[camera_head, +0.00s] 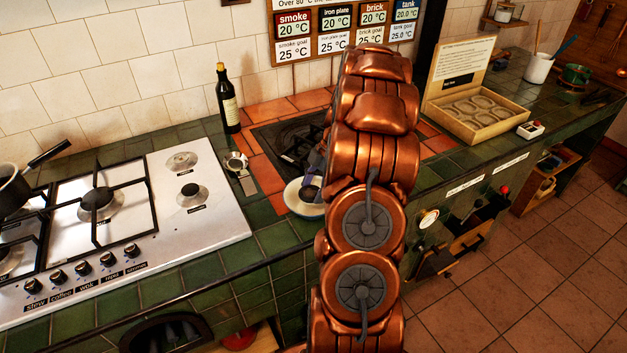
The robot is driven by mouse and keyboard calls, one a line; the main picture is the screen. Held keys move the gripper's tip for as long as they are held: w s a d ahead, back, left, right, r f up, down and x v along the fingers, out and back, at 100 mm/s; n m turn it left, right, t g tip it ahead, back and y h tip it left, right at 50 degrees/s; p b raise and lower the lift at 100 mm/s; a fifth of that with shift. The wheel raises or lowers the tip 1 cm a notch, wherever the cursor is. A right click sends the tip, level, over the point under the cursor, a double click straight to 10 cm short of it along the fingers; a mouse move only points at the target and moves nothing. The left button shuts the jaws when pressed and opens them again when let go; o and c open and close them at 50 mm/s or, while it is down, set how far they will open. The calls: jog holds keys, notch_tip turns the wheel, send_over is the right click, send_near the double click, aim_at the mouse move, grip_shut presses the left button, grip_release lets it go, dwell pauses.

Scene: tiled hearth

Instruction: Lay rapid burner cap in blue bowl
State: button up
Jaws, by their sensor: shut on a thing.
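The bowl (293,203), pale inside with a bluish outside, stands on the orange tiles at the front edge of the hearth, left of my arm. A dark round cap (309,193) shows at the bowl's right side. My gripper (313,180), mostly hidden behind my copper arm, points down there and is shut on the cap. I cannot tell whether the cap touches the bowl's inside or hangs just above it. The arm covers the bowl's right edge.
A hob (130,225) with pan supports and bare burners lies left; a pan (14,190) stands on it. A dark bottle (228,100) and a small metal cup (236,162) stand near the bowl. A wooden tray (478,115) lies right.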

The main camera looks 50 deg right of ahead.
jog(key=shift+f+p, duration=0.65)
jog(key=shift+f, duration=1.4)
jog(key=o, duration=1.3)
jog(key=v, duration=1.2)
jog(key=shift+s+a, duration=0.1)
